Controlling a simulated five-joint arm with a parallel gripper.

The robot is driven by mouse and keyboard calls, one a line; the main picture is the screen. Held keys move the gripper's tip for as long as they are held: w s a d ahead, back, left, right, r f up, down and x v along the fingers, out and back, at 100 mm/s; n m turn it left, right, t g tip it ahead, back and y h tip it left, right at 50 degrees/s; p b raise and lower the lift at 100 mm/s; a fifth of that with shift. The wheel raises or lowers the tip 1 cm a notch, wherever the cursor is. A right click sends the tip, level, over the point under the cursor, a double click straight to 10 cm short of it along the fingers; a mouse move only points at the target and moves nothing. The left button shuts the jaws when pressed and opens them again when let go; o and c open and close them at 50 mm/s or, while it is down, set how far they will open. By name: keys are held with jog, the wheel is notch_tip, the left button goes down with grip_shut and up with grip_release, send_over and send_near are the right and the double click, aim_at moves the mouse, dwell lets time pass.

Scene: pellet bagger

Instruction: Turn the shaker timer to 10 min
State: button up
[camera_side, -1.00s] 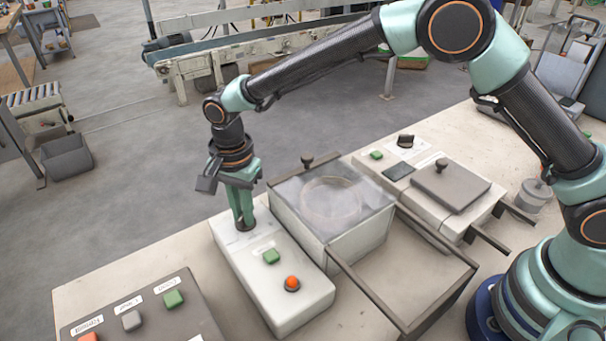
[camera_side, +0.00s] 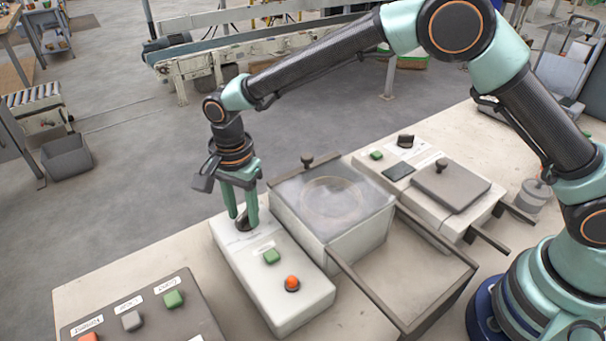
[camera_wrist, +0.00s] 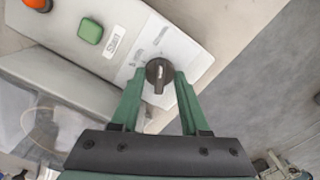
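The shaker timer is a dark round knob (camera_wrist: 160,73) with a raised pointer bar, on the far end of a white control box (camera_side: 285,292). In the side view the knob (camera_side: 243,224) is partly hidden by the fingers. My gripper (camera_side: 243,217) points down over it. In the wrist view my gripper (camera_wrist: 156,85) is open, one green finger on each side of the knob, with a gap showing. The scale marks by the knob are too small to read, so I cannot tell its setting.
The same box carries a green start button (camera_side: 271,256) and an orange button (camera_side: 292,283). A clear-lidded shaker box (camera_side: 355,247) stands close on the right. A grey panel with several buttons (camera_side: 205,318) is at the front left. A second white unit (camera_side: 427,217) is behind right.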

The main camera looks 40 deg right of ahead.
aim_at(244, 214)
notch_tip(244, 214, up, 12)
dwell(0.6)
jog(key=shift+d+r, duration=0.1)
jog(key=shift+r, duration=0.05)
jog(key=s+d+r+n+t, duration=0.1)
jog(key=s+d+r+n, duration=0.2)
jog(key=d, duration=0.4)
jog(key=s+d+r+n+t, duration=0.1)
jog(key=d+r+n, duration=0.1)
jog(key=d+r, duration=0.45)
jog(key=s+d+f+n+t, duration=0.3)
jog(key=s+d+n, duration=0.4)
jog(key=s+d, duration=0.4)
jog(key=d, duration=0.2)
jog(key=shift+d+f+t, duration=0.3)
jog(key=shift+d+f, duration=0.05)
jog(key=shift+f, duration=0.05)
